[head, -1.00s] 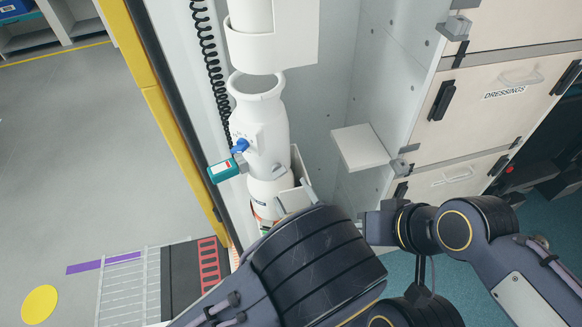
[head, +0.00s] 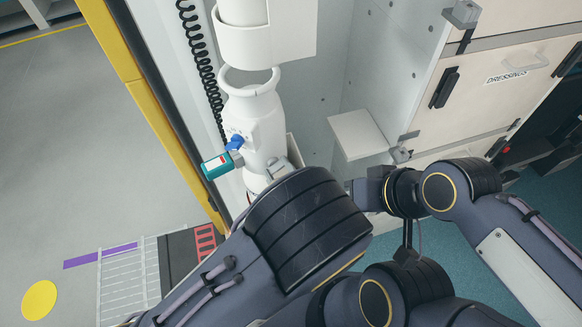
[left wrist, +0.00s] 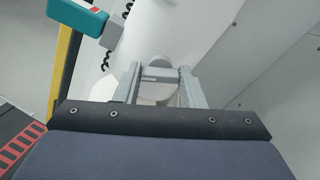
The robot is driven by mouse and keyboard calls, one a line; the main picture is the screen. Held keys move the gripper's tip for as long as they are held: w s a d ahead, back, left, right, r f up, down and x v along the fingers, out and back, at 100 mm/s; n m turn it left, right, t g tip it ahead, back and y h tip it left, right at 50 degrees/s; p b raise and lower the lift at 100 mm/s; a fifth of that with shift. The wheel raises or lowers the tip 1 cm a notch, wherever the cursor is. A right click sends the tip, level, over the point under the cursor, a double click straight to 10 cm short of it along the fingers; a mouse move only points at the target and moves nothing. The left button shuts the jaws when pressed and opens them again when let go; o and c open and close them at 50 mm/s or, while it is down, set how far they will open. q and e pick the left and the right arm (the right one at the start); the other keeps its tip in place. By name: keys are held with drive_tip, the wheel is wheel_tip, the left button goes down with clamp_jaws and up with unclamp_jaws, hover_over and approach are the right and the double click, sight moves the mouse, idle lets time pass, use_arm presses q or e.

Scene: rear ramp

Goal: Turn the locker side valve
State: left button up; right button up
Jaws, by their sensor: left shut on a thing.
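A white cylinder (head: 255,115) stands upright in the open locker, with a blue knob (head: 236,142) and a teal block (head: 217,165) on its left side. The teal block also shows in the left wrist view (left wrist: 78,17). My left gripper (head: 281,168) is low at the cylinder, mostly hidden by my own forearm. In the left wrist view its two grey fingers (left wrist: 160,76) are apart, with a grey bar and a pale round part between them, which I take for the side valve (left wrist: 157,91). The teal block is clear of the fingers. My right gripper (head: 361,191) shows only in part.
A small white shelf (head: 360,134) juts out to the right, beside the drawers marked DRESSINGS (head: 490,90). A yellow door edge (head: 125,60) and a black coiled cord (head: 198,60) bound the left. Open grey floor (head: 70,150) lies beyond.

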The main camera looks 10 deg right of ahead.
use_arm(q)
drive_tip(key=shift+d+r+m, duration=0.1)
drive_tip(key=shift+r+m, duration=0.05)
drive_tip(key=shift+m, duration=1.05)
drive_tip(key=o, duration=1)
use_arm(e)
drive_tip(key=shift+f, duration=0.1)
